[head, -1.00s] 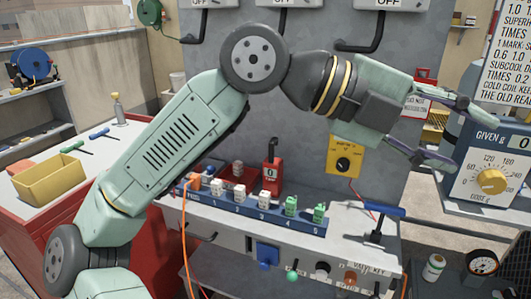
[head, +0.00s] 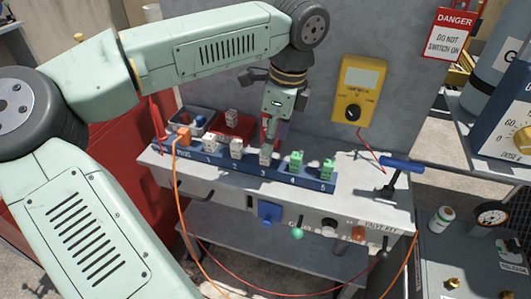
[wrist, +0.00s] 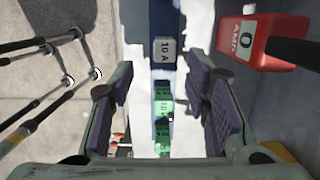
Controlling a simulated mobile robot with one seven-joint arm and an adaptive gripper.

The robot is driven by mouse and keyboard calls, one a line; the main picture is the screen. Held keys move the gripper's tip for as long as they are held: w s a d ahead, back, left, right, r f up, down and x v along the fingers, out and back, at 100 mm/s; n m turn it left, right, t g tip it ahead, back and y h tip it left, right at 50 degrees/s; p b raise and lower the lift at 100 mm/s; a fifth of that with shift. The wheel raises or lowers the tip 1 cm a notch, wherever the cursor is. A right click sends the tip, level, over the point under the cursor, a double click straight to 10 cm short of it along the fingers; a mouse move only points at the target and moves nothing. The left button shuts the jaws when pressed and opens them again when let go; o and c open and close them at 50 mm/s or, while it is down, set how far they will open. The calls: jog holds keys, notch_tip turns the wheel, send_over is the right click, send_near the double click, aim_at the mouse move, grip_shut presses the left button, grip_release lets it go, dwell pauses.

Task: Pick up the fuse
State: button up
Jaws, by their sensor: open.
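Pale grey fuses stand in a blue rack (head: 240,171) on the bench: at slot 1 (head: 211,141), slot 2 (head: 237,148) and slot 3 (head: 265,157). Green fuses stand at slot 4 (head: 296,161) and slot 5 (head: 327,167). My gripper (head: 269,142) points down close above the slot 3 area. In the wrist view my gripper (wrist: 161,101) is open. Green fuses (wrist: 163,97) show between its fingers, with a grey "10 A" fuse (wrist: 165,50) just beyond. I cannot tell whether the fingers touch anything.
An orange plug (head: 183,136) with a cable sits at the rack's left end. A yellow meter (head: 360,90) hangs behind. A blue-handled tool (head: 400,164) stands at right.

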aim_at(266, 160)
jog(key=f, duration=0.1)
jog(key=a+f+p, duration=0.1)
jog(key=w+f+p, duration=0.1)
jog(key=f, duration=0.1)
jog(key=shift+a, duration=0.25)
jog(key=shift+f, duration=0.55)
jog(key=shift+c, duration=0.5)
grip_shut()
